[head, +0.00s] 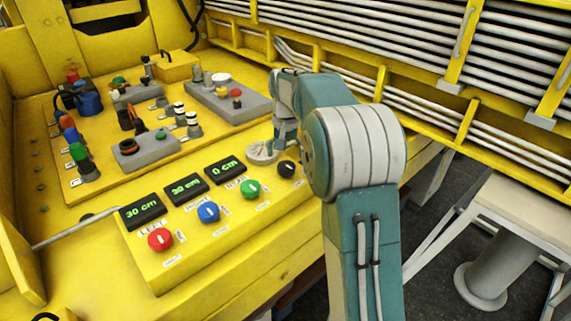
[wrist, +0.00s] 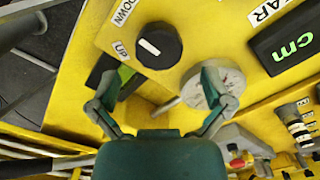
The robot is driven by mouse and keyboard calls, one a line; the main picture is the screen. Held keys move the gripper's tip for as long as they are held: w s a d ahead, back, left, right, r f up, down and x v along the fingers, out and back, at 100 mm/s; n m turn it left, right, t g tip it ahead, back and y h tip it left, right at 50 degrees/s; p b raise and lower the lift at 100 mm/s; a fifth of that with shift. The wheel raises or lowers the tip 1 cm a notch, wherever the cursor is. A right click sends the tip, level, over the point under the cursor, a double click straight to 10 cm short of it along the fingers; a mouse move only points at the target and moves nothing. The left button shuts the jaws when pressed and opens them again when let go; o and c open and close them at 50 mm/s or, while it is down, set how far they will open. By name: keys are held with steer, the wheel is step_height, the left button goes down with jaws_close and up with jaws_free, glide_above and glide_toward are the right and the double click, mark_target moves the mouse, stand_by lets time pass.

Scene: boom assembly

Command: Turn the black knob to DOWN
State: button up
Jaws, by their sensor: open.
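The black knob (head: 287,169) is at the right end of the row of knobs on the yellow panel. In the wrist view, the black knob (wrist: 166,52) lies just beyond my fingertips, near the top centre, with a short white pointer mark on its face. A white DOWN label (wrist: 125,12) is to its upper left, and a second small label (wrist: 120,50) is to its left, too small to read surely. My gripper (wrist: 158,82) is open and empty, its fingers spread wider than the knob. In the head view my gripper (head: 281,138) is above and behind the knob.
Red (head: 160,239), blue (head: 208,212) and green (head: 251,189) knobs stand to the left, below displays. A grey round disc (head: 262,152) sits beside the black knob; my right finger overlaps it in the wrist view. A grey button box (head: 228,100) is farther back.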

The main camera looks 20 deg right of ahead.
mark_target(285, 165)
step_height(285, 165, up, 8)
steer(key=shift+f, duration=0.1)
stand_by(0.4)
steer(key=s+a+r+n+t, duration=0.2)
steer(key=s+a, duration=0.2)
steer(key=s, duration=0.4)
steer(key=s+a+r+n+t, duration=0.1)
steer(key=s+a+r, duration=0.25)
steer(key=s, duration=0.55)
steer(key=s+a+f+n+t, duration=0.1)
steer(key=s+a+f, duration=0.1)
steer(key=s+f, duration=0.2)
steer(key=s+a+f+n+t, duration=0.1)
steer(key=s+f, duration=0.3)
steer(key=s, duration=0.6)
steer(key=shift+s+a+n+t, duration=0.2)
steer(key=shift+a+n+t, duration=0.1)
steer(key=shift+a, duration=0.2)
steer(key=shift+w+r, duration=0.1)
steer(key=shift+r, duration=0.05)
